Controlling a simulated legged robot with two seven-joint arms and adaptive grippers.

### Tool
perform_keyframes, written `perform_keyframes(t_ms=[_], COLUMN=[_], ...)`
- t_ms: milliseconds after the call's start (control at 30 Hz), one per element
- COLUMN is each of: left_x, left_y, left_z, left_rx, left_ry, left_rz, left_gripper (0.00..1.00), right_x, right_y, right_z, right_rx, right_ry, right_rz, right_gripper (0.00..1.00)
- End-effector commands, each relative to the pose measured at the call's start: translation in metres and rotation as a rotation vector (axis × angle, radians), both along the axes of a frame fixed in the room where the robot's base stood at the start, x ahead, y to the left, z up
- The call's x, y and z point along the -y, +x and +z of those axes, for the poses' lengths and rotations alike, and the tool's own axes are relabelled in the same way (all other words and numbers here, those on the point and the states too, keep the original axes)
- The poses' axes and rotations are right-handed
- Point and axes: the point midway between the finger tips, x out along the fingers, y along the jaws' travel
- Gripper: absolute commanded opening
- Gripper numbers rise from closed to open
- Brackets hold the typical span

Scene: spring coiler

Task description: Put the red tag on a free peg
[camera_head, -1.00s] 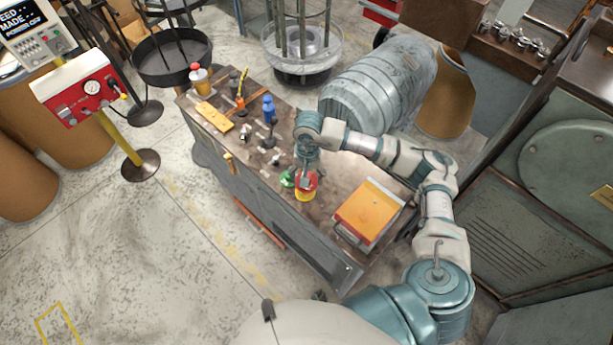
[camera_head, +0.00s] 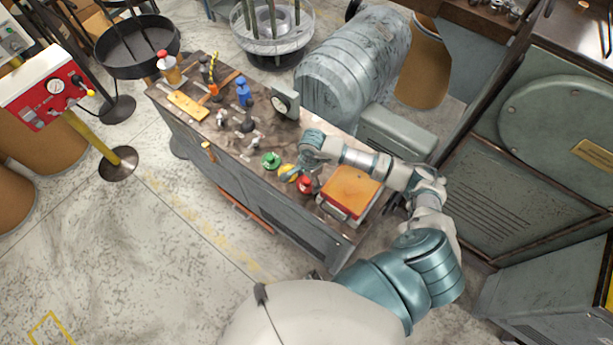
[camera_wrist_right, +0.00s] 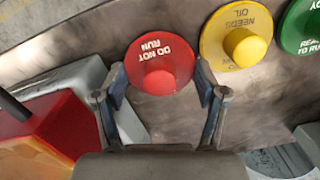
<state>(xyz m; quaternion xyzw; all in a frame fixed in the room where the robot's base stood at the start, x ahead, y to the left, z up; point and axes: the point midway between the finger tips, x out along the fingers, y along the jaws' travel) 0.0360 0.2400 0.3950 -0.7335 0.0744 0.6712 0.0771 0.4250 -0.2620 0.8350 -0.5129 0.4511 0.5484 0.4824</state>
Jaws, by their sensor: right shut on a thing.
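The red tag (camera_head: 304,185) is a round disc with a knob, lettered DO NOT RUN. In the right wrist view the red tag (camera_wrist_right: 160,65) sits between the fingertips of my right gripper (camera_wrist_right: 160,85), which is shut on it. In the head view my right gripper (camera_head: 310,178) is over the bench's near right part. A yellow tag (camera_wrist_right: 236,42) and a green tag (camera_wrist_right: 302,28) lie in a row beside the red one; the green tag (camera_head: 270,160) also shows in the head view. I cannot make out a free peg. My left gripper is not in view.
An orange-topped box (camera_head: 352,188) stands on the bench (camera_head: 240,170) just right of the tags. Left along the bench are a blue bottle (camera_head: 243,90), a dial gauge (camera_head: 284,103), small fittings and a yellow plate (camera_head: 187,105). A large grey drum (camera_head: 350,70) is behind.

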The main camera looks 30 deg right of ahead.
Motion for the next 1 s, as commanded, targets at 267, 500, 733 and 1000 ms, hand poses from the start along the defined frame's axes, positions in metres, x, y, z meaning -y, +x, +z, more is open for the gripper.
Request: perform_keyframes(t_ms=[267, 500, 733, 1000], left_x=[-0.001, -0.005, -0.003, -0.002], left_y=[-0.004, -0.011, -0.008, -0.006], left_z=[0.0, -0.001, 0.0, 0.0], left_rx=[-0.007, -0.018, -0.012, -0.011], left_ry=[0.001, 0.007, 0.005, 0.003], left_rz=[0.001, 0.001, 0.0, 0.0], left_gripper=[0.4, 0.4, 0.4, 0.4], right_x=[0.0, 0.0, 0.003, 0.007], right_y=[0.0, 0.0, 0.002, 0.003], right_z=[0.0, 0.001, 0.031, 0.091], right_rx=[-0.001, -0.002, 0.003, 0.003], right_ry=[0.0, 0.0, -0.002, 0.0], right_rz=[0.002, 0.003, 0.004, 0.004], right_gripper=[1.0, 1.0, 1.0, 1.0])
